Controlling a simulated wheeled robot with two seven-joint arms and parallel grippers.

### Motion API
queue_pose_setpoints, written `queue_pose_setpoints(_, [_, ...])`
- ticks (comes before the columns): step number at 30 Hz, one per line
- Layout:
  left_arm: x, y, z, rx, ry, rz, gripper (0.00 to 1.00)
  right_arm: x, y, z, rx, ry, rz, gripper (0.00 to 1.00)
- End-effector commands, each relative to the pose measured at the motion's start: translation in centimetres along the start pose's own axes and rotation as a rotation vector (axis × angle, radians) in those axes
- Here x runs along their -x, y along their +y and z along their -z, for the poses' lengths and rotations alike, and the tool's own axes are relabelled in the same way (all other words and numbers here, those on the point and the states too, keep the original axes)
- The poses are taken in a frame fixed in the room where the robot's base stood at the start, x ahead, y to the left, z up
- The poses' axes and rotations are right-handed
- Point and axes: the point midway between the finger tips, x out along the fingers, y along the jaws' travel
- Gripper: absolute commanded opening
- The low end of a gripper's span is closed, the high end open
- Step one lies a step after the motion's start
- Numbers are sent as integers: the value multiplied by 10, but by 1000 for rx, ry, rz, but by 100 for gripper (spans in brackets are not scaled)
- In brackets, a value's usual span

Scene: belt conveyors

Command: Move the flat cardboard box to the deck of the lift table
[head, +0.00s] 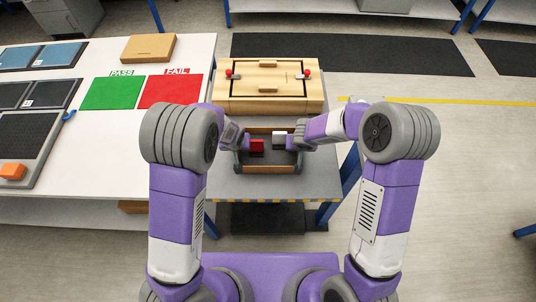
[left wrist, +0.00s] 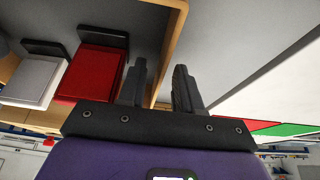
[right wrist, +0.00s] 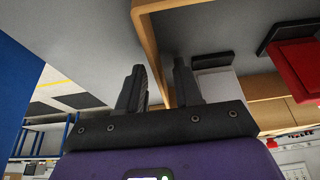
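The flat cardboard box (head: 148,48) lies on the white worktable (head: 110,165) at its far right corner, beyond the green and red mats. The grey deck (head: 225,187) with a yellow-black front edge, likely the lift table, stands before me. My left gripper (head: 242,147) and right gripper (head: 302,143) are at the left and right ends of an open wooden tray (head: 270,169) on that deck. In the wrist views, each gripper's fingers are apart with a tray wall between them, gaps still showing. Neither gripper is near the cardboard box.
The tray holds a red block (head: 256,145) and a white block (head: 279,140). A wooden case (head: 268,90) with red latches stands behind it. The green mat (head: 114,93) and red mat (head: 170,91) lie on the worktable, with dark trays at left. Floor is free at right.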

Motion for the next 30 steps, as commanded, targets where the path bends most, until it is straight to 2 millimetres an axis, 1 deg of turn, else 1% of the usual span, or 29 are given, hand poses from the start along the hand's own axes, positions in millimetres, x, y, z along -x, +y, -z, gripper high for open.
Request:
queue_pose_setpoints(7, [1,0,0,0,1,0,34,0,0,0,0,0,0,34])
queue_pose_setpoints(11, [8,0,1,0,2,-1,34,0,0,0,0,0,0,34])
queue_pose_setpoints(14, [23,1,2,-1,5,-3,34,0,0,0,0,0,1,34])
queue_pose_setpoints(21, [74,2,1,-2,6,-5,34,0,0,0,0,0,1,34])
queue_pose_setpoints(24, [93,1,1,-1,5,-4,34,0,0,0,0,0,1,34])
queue_pose_setpoints(27, [107,1,1,-1,4,-3,34,0,0,0,0,0,1,34])
queue_pose_setpoints(30, [116,1,0,-2,2,-2,34,0,0,0,0,0,1,34])
